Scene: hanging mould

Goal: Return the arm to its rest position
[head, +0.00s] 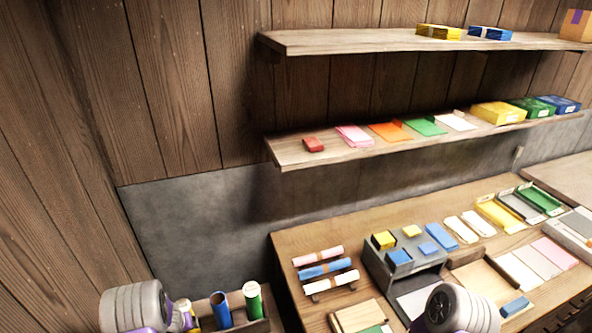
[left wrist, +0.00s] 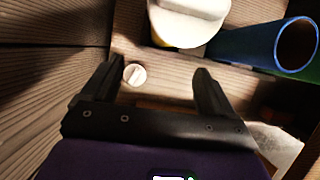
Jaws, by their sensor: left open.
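My left gripper (left wrist: 153,74) is open in the left wrist view, its two dark fingers apart with nothing clasped. A small pale round piece (left wrist: 134,74) shows between the fingers against a wooden surface; I cannot tell its distance from them. A white and yellow cylinder (left wrist: 188,22) and a blue-rimmed tube (left wrist: 297,45) show beyond the fingertips. In the head view a grey link of my left arm (head: 135,306) is at the lower left, with its gripper hidden. A grey link of my right arm (head: 455,310) is at the lower right; its gripper is out of view.
A wooden bin (head: 262,324) with a blue tube (head: 221,308) and a green tube (head: 252,303) stands right beside my left arm. A workbench (head: 290,240) holds rolls, a grey organizer (head: 385,268) and trays. Two wall shelves (head: 290,155) hang above. Space before the grey wall (head: 190,230) is clear.

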